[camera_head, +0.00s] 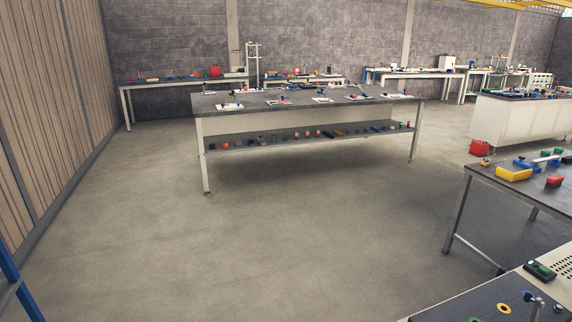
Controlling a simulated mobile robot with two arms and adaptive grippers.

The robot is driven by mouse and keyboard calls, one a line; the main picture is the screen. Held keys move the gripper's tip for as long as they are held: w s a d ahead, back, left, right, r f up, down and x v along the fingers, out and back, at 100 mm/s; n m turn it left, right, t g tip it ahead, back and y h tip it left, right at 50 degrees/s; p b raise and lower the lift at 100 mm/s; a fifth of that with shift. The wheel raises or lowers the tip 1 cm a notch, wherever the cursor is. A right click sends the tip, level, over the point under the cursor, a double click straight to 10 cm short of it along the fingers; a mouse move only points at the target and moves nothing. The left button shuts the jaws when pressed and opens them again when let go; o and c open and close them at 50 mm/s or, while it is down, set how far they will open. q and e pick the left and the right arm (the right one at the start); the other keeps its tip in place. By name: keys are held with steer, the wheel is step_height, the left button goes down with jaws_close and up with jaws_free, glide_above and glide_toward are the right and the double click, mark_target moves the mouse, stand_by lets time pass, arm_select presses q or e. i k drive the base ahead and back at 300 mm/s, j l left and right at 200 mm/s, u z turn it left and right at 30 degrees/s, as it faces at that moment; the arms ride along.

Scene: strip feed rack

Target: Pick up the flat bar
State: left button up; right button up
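I cannot pick out a flat bar for certain. A thin pale strip (547,159) lies on the dark table at the right, among coloured parts, but it is too small to tell what it is. Neither of my grippers shows in the head view.
A long workbench (300,106) with a lower shelf of small items stands ahead. The right table (480,171) carries a yellow bin (513,174) and a red block (554,181). A panel (470,305) fills the bottom right. The concrete floor (260,255) between is clear.

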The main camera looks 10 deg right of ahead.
mark_target(555, 157)
steer(key=i+j, duration=0.15)
steer(key=i, duration=0.5)
steer(key=i+j, duration=0.15)
steer(key=i, duration=0.45)
steer(key=i+j+u, duration=0.1)
steer(key=i, duration=0.55)
steer(key=i+l+z, duration=0.2)
steer(key=i+z, duration=0.15)
steer(key=z, duration=0.15)
steer(key=i+z, duration=0.8)
steer(key=z, duration=0.15)
steer(key=i+j+z, duration=0.2)
steer(key=i+z, duration=0.15)
steer(key=z, duration=0.15)
steer(key=i+l+z, duration=0.1)
steer(key=i+z, duration=0.25)
steer(key=i, duration=0.55)
steer(key=i+j+z, duration=0.1)
steer(key=i+z, duration=0.25)
steer(key=i, duration=0.55)
